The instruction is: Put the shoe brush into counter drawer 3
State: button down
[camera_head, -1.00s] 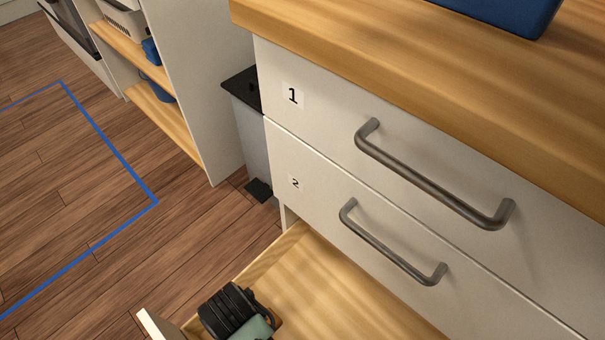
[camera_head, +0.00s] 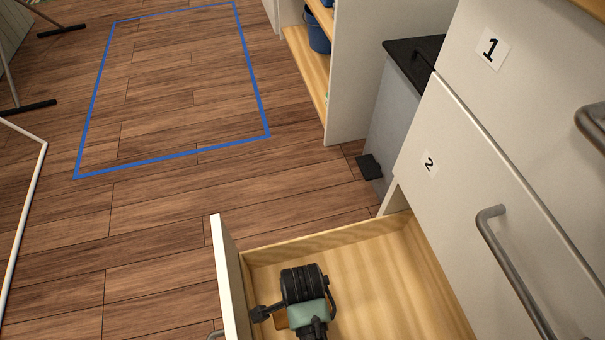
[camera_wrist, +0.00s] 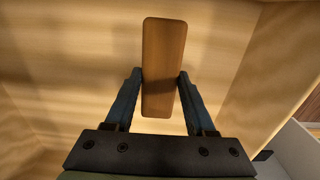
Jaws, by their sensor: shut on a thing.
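The shoe brush (camera_wrist: 164,45) shows in the wrist view as a long brown wooden block with rounded ends. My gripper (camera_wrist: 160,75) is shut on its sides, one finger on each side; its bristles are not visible. In the head view my gripper (camera_head: 308,312) is over the open drawer, and only a small brown bit of the brush (camera_head: 280,319) shows beside it. The open drawer (camera_head: 395,275) is below the one marked 2, so it is counter drawer 3; its own label is out of sight. I cannot tell whether the brush touches the drawer floor.
Drawer 1 (camera_head: 529,75) and drawer 2 (camera_head: 470,190) are shut, with grey bar handles. A grey bin with a black lid (camera_head: 411,60) stands beside the counter, near a shelf unit (camera_head: 352,75). The blue-outlined floor (camera_head: 180,85) is clear.

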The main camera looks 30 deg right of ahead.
notch_tip(320, 180, down, 4)
jog(key=b, duration=0.2)
jog(key=shift+f+b, duration=0.25)
jog(key=shift+b, duration=0.15)
jog(key=shift+r, duration=0.1)
jog(key=shift+c, duration=1.2)
grip_release()
notch_tip(320, 180, up, 12)
jog(key=p, duration=0.8)
